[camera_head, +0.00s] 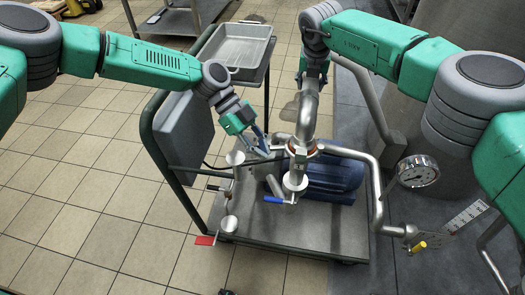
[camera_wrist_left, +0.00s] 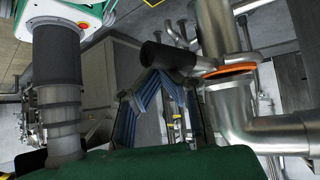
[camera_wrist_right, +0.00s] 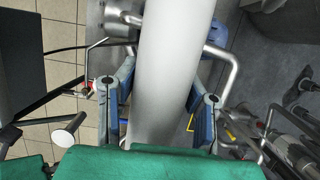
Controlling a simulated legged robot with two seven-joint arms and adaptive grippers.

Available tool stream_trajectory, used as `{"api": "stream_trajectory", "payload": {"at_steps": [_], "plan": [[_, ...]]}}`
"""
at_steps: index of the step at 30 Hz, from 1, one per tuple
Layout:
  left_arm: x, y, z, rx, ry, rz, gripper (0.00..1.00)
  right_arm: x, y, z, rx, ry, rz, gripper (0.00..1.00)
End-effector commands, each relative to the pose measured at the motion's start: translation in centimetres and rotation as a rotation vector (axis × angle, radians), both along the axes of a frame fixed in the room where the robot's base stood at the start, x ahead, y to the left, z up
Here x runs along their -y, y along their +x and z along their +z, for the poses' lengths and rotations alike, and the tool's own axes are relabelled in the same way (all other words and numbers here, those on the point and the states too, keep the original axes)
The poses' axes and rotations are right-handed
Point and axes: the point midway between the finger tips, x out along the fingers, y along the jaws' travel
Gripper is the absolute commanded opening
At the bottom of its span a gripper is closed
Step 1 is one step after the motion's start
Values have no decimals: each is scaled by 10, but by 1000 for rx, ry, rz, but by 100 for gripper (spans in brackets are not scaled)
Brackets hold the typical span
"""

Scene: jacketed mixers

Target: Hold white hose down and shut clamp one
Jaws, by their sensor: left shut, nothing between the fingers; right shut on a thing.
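In the head view a pale grey-white hose (camera_head: 307,112) curves down to a pipe joint with an orange-red ring (camera_head: 304,151). In the right wrist view the white hose (camera_wrist_right: 170,65) runs between the blue fingers of my right gripper (camera_wrist_right: 160,112), which is shut on it. My left gripper (camera_head: 262,142) is shut and empty, just left of the joint. In the left wrist view its blue fingers (camera_wrist_left: 160,88) are close to a dark cylindrical grip (camera_wrist_left: 165,56) that lies beside the orange ring (camera_wrist_left: 232,71). I cannot tell whether they touch it, or how far the clamp is closed.
The pipes stand on a grey cart (camera_head: 290,232) with a blue motor (camera_head: 325,180). Valves with a blue handle (camera_head: 274,200) and a red handle (camera_head: 205,240) are close below. A metal tray (camera_head: 240,45) sits behind. Tiled floor at left is clear.

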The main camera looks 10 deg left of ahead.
Motion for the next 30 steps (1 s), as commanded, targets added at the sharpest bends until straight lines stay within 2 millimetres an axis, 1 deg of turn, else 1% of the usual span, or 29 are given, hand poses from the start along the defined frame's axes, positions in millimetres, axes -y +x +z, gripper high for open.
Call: {"api": "stream_trajectory", "payload": {"at_steps": [1, 16, 20, 23, 27, 28, 30], "plan": [[-6, 14, 0, 30, 6, 30, 0, -4, -2, 1, -4, 2, 6, 10], [-9, 16, 1, 34, 8, 31, 0, -5, -3, 2, -6, 2, 6, 10], [-6, 7, 4, 31, 8, 26, 0, -4, -3, 2, -6, 3, 5, 10], [-2, -7, 7, 24, 7, 18, 0, -4, -2, 2, -5, 3, 5, 10], [7, -33, 13, 10, 3, 2, 0, -4, -2, 2, -2, 4, 5, 10], [8, -34, 15, 10, 3, 2, 0, -4, -2, 2, -2, 4, 5, 10], [5, -20, 25, 13, 3, 6, 0, -4, -1, 2, -1, 4, 5, 10]]}}
